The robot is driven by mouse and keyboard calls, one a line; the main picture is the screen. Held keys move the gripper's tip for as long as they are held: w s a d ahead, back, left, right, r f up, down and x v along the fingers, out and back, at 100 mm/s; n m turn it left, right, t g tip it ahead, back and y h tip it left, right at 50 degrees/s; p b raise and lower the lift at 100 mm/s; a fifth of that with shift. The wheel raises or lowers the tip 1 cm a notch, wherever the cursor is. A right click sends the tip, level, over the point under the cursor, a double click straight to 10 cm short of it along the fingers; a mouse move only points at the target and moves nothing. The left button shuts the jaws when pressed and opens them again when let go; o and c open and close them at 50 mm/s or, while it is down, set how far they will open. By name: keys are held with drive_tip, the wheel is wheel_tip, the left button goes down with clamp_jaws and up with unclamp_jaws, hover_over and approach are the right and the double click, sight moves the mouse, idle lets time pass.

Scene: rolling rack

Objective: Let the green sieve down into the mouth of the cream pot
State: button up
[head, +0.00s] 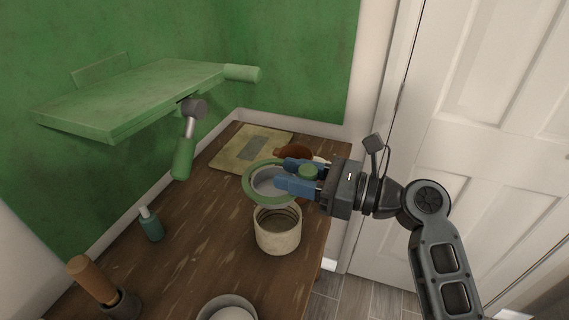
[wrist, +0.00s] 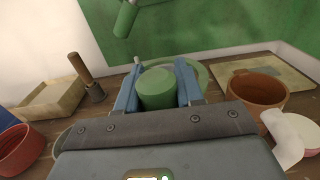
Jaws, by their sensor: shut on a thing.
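The green sieve (head: 247,187) is a green ring with a pale bowl and a thick green handle. My gripper (head: 283,174) is shut on the handle, its blue fingers on either side of it. In the wrist view, the handle of the sieve (wrist: 157,90) fills the space between the fingers of my gripper (wrist: 158,72). The cream pot (head: 278,237) stands upright on the wooden table, its mouth open and empty-looking. In the head view the ring shows just above the pot's far rim; its height over the mouth is hard to tell. I cannot make out the pot in the wrist view.
A brown pot (wrist: 257,88) stands near the table's right edge, beside a flat board (head: 252,150). A green shelf (head: 135,95) and a hanging green-handled tool (head: 184,152) are at the left wall. A teal bottle (head: 151,226) and a pale bowl (head: 228,308) stand nearer.

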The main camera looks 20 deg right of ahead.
drive_tip(key=shift+s+d+r, duration=0.1)
drive_tip(key=shift+d+r, duration=0.15)
drive_tip(key=shift+f, duration=0.15)
drive_tip(key=shift+f+b, duration=1.1)
drive_tip(key=shift+f, duration=1.6)
drive_tip(key=shift+f+b, duration=0.45)
drive_tip(key=shift+f, duration=0.65)
drive_tip(key=shift+f, duration=0.35)
drive_tip(key=shift+f+b, duration=0.5)
drive_tip(key=shift+f, duration=0.35)
drive_tip(key=o, duration=1.1)
